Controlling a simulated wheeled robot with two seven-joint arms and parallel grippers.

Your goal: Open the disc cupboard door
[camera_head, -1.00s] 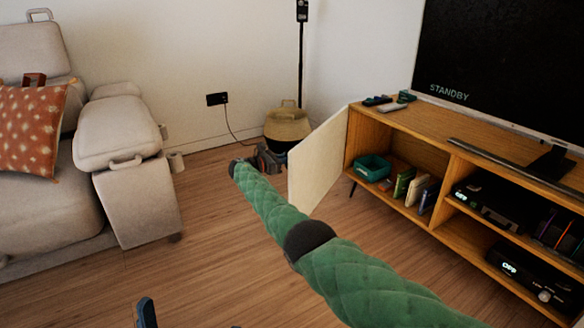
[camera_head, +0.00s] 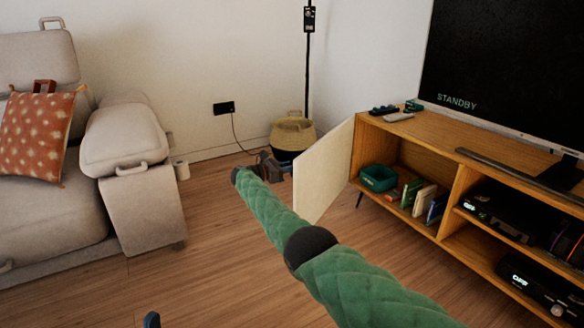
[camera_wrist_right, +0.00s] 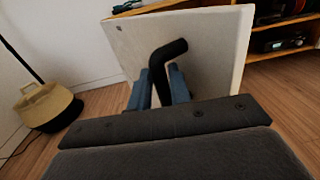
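The disc cupboard door (camera_head: 325,172) is a pale panel at the left end of the wooden TV unit. It stands swung out from the front, and the compartment behind it shows. In the right wrist view the door (camera_wrist_right: 215,60) fills the upper middle, with a bent black handle (camera_wrist_right: 165,58) on its face. My right gripper (camera_wrist_right: 160,88) has its blue fingers on both sides of the handle, closed on it. In the head view my right gripper (camera_head: 270,165) is small and partly hidden at the door's outer edge. Only a fingertip of my left gripper (camera_head: 152,320) shows at the bottom edge.
The open compartment holds a green bin (camera_head: 378,178) and several upright cases (camera_head: 425,198). A woven basket (camera_head: 292,133) and a pole (camera_head: 309,60) stand behind the door. A grey sofa (camera_head: 150,205) is at left. Wooden floor (camera_head: 215,250) between is clear.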

